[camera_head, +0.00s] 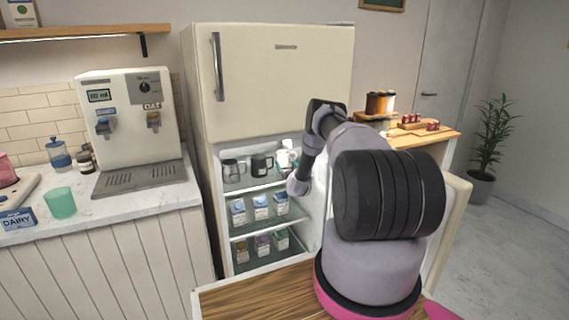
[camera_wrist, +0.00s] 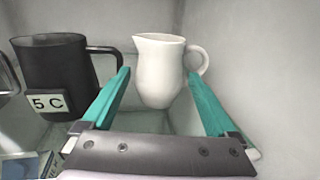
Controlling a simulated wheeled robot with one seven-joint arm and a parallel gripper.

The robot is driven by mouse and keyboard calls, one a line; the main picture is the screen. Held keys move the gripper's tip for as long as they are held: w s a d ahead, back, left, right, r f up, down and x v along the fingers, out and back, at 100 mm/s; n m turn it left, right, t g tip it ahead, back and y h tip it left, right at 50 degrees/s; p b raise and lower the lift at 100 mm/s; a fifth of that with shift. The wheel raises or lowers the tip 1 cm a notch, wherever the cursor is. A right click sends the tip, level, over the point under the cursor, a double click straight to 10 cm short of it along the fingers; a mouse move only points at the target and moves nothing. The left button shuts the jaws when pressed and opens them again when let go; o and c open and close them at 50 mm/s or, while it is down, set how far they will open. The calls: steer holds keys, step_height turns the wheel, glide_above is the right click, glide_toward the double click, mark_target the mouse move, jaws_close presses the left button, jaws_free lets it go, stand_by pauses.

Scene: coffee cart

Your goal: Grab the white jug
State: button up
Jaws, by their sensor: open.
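The white jug (camera_wrist: 160,72) stands upright on the fridge's glass shelf in the wrist view, with its spout to the left and its handle to the right. In the head view the jug (camera_head: 282,158) shows only partly, at the right end of the top shelf, beside my arm. My gripper (camera_wrist: 158,95) is open, with one teal finger on the left and one on the right of the jug in the picture. The jug appears between or just beyond the fingertips; I cannot tell whether they touch it. In the head view the gripper's fingers are mostly hidden.
A black jug (camera_wrist: 58,75) labelled "5 C" stands close to the left finger. The open fridge (camera_head: 270,200) holds another dark jug (camera_head: 232,170) on the top shelf and several cartons (camera_head: 260,206) below. The fridge's wall (camera_wrist: 262,65) is to the right of the white jug.

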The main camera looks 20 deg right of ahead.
mark_target(285, 155)
steer(key=shift+w+d, duration=0.15)
steer(key=shift+w, duration=0.65)
steer(key=shift+w+d, duration=0.15)
steer(key=shift+w, duration=0.6)
steer(key=c, duration=1.4)
steer(key=shift+r, duration=0.1)
steer(key=shift+c, duration=0.2)
steer(key=shift+r, duration=0.15)
steer(key=shift+r, duration=1.45)
steer(key=shift+s+r, duration=0.1)
steer(key=shift+r, duration=0.1)
steer(key=s+a, duration=0.3)
steer(key=s, duration=1.4)
steer(key=shift+s, duration=0.25)
